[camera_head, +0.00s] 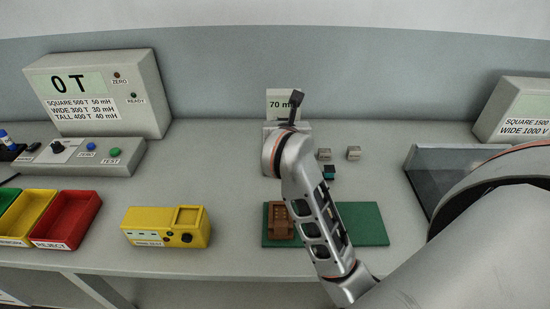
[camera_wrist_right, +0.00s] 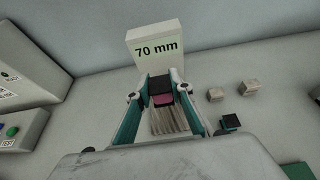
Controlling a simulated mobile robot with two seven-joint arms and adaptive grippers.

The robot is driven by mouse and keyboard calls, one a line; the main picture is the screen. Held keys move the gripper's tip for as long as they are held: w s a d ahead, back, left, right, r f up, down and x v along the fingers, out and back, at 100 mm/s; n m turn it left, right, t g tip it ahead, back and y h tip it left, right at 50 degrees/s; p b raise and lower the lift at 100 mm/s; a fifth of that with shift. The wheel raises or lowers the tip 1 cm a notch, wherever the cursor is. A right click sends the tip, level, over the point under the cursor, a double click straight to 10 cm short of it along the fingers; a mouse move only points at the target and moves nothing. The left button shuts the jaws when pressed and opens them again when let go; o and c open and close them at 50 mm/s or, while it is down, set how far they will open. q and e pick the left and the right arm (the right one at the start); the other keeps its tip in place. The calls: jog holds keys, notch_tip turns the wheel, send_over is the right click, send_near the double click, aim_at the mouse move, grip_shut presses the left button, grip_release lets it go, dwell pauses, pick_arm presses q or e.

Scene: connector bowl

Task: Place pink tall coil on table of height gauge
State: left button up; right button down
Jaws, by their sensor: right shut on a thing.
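The height gauge (camera_head: 276,104) stands at the back middle, with an upright plate reading "70 mm"; the plate also shows in the right wrist view (camera_wrist_right: 158,47). My right gripper (camera_wrist_right: 161,88) is shut on the pink tall coil (camera_wrist_right: 163,99), a small pink piece with a dark part behind it. A grey ribbed surface (camera_wrist_right: 167,122) shows below the coil between the fingers. I cannot tell whether the coil touches it. In the head view my right gripper (camera_head: 294,106) is in front of the gauge, and the coil cannot be made out. My left gripper is not in view.
Two beige blocks (camera_head: 324,154) (camera_head: 353,152) and a teal-black block (camera_head: 328,172) lie right of the gauge. A brown holder (camera_head: 281,221) sits on a green mat (camera_head: 365,224). A yellow box (camera_head: 166,227), a red tray (camera_head: 68,218) and a tester (camera_head: 100,92) stand left.

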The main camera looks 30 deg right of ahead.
notch_tip(320, 180, down, 12)
jog(key=shift+f+b, duration=0.1)
jog(key=shift+b, duration=0.85)
jog(key=x, duration=0.4)
jog(key=shift+w+d+r, duration=0.1)
jog(key=shift+r, duration=0.15)
jog(key=shift+f, duration=0.2)
jog(key=shift+f, duration=0.1)
jog(key=c, duration=2.1)
grip_release()
jog(key=shift+f, duration=0.1)
jog(key=shift+c, duration=0.2)
jog(key=o, duration=0.4)
jog(key=shift+c, duration=0.2)
